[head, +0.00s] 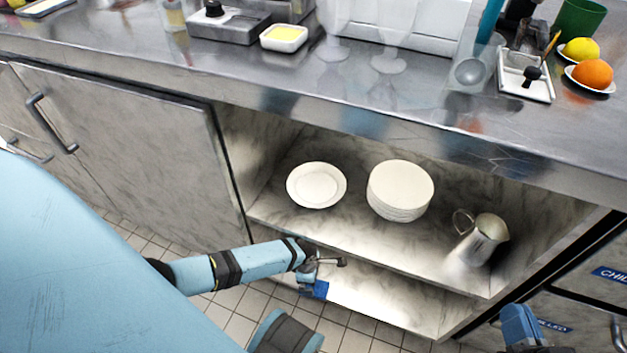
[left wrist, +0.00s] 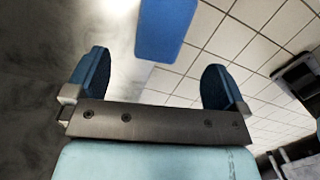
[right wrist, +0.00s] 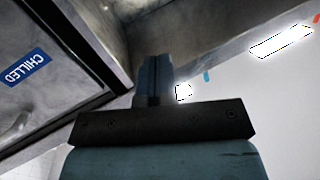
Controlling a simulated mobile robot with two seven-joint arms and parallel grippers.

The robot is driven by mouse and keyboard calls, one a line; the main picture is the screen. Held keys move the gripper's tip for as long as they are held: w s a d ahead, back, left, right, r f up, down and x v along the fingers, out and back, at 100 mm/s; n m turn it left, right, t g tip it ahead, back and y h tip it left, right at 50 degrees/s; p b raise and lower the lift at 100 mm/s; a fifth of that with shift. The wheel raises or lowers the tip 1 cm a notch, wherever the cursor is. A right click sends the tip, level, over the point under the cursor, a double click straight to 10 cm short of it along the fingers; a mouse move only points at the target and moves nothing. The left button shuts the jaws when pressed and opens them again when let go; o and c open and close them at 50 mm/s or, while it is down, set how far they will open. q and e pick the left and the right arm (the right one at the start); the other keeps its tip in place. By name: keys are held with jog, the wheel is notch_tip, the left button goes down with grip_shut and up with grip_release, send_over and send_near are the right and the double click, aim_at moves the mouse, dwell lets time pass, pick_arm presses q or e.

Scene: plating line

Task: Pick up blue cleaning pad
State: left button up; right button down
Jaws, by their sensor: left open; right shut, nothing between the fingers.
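The blue cleaning pad (head: 320,290) shows at the front edge of the lower shelf, partly hidden by my left gripper. In the left wrist view the pad (left wrist: 165,28) lies ahead of the fingers, between their lines and apart from both, cut off by the top edge. My left gripper (head: 325,266) is open and empty; its two blue fingers (left wrist: 157,82) stand wide apart. My right gripper (head: 520,325) is at the lower right, in front of the cabinet. In the right wrist view its fingers (right wrist: 152,78) are together with nothing between them.
The upper shelf holds a plate (head: 316,185), a plate stack (head: 400,190) and a metal pitcher (head: 484,240). The steel counter (head: 330,95) overhangs the open cabinet. A closed cabinet door (head: 130,130) is at left. The lower shelf (head: 390,297) looks bare right of the pad.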

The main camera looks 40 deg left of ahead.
pick_arm(q)
notch_tip(320, 180, down, 2)
jog(key=shift+d+f+b, duration=0.1)
jog(key=shift+f+b, duration=0.05)
jog(key=shift+b, duration=0.5)
jog(key=f+b, duration=0.3)
jog(key=f, duration=0.1)
jog(key=shift+d+f+b, duration=0.1)
jog(key=shift+d+b, duration=0.2)
jog(key=shift+b, duration=0.05)
jog(key=shift+d+f, duration=0.1)
jog(key=shift+f, duration=0.25)
pick_arm(e)
jog(key=w+n, duration=0.1)
jog(key=d+n+t, duration=0.1)
jog(key=w+n, duration=0.1)
jog(key=shift+w+d+f+t+y, duration=0.15)
jog(key=shift+w+d+t+y, duration=0.15)
pick_arm(q)
jog(key=shift+r, duration=0.1)
jog(key=c, duration=1)
